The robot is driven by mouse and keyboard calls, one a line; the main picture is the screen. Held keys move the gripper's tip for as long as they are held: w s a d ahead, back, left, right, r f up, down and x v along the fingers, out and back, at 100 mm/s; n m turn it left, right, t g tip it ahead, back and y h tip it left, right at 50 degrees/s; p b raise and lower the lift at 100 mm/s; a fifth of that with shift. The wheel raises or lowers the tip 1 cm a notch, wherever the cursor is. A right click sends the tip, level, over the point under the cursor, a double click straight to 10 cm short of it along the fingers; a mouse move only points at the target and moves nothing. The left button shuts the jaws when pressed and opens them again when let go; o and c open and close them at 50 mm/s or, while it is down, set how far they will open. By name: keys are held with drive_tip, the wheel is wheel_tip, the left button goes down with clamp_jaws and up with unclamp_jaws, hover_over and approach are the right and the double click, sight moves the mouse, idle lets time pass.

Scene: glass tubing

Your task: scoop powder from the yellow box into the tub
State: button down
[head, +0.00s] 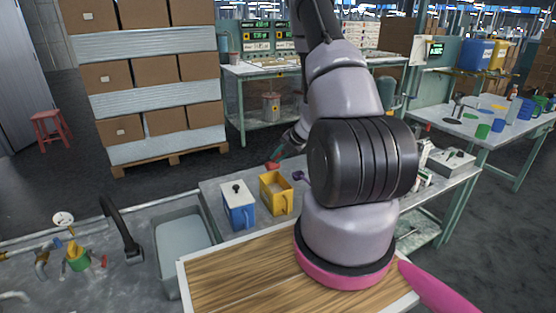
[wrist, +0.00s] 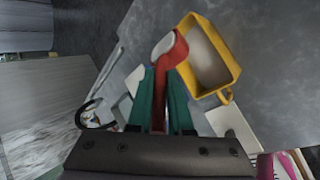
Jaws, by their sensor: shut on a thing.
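The yellow box (head: 276,194) stands open on the grey bench, with pale powder inside. In the wrist view the yellow box (wrist: 234,68) is just right of my fingertips. My gripper (wrist: 162,72) is shut on the handle of a red scoop (wrist: 177,55), whose bowl points ahead, beside the box's left wall and outside its opening. The bowl looks whitish inside; I cannot tell whether that is powder. In the head view the scoop (head: 273,164) is behind the yellow box, and my arm hides part of the bench. I cannot clearly identify the tub.
A blue box (head: 238,205) with a pale top and black knob stands left of the yellow box. A small purple item (head: 298,176) lies behind it. A grey sink basin (head: 160,262) and a wooden board (head: 240,275) are nearer. White items crowd the bench at right.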

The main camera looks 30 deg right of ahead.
drive_tip(key=r+t, duration=0.1)
drive_tip(key=t, duration=0.3)
drive_tip(key=shift+s+r+n, duration=0.1)
drive_tip(key=shift+r+n, duration=0.2)
drive_tip(key=shift+r, duration=0.1)
drive_tip(key=shift+r+n+t+y, duration=0.3)
drive_tip(key=shift+r+t, duration=0.25)
drive_tip(key=shift+t, duration=0.45)
